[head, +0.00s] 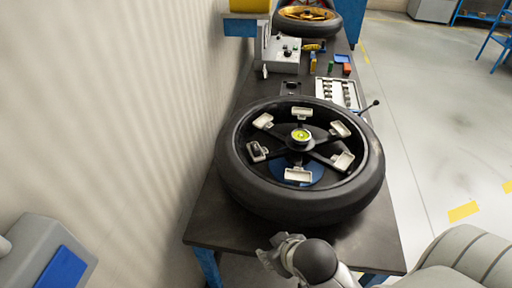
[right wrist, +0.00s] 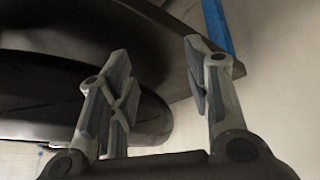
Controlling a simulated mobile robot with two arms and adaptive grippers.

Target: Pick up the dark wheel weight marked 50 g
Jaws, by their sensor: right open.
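A light tray (head: 338,92) on the bench behind the large wheel holds several small dark and metallic pieces in rows. Their markings are too small to read, so I cannot tell which one is the 50 g weight. My right gripper (head: 278,250) is low at the bench's front edge, in front of the wheel and well away from the tray. In the right wrist view its two fingers (right wrist: 160,80) stand apart with nothing between them. My left gripper is not in view.
A big black-tyred wheel (head: 232,170) with light pads around its hub fills the front of the dark bench (head: 215,225). A grey control box (head: 283,62), small coloured blocks (head: 330,66) and a gold-rimmed wheel (head: 318,29) are farther back. A wall runs along the left.

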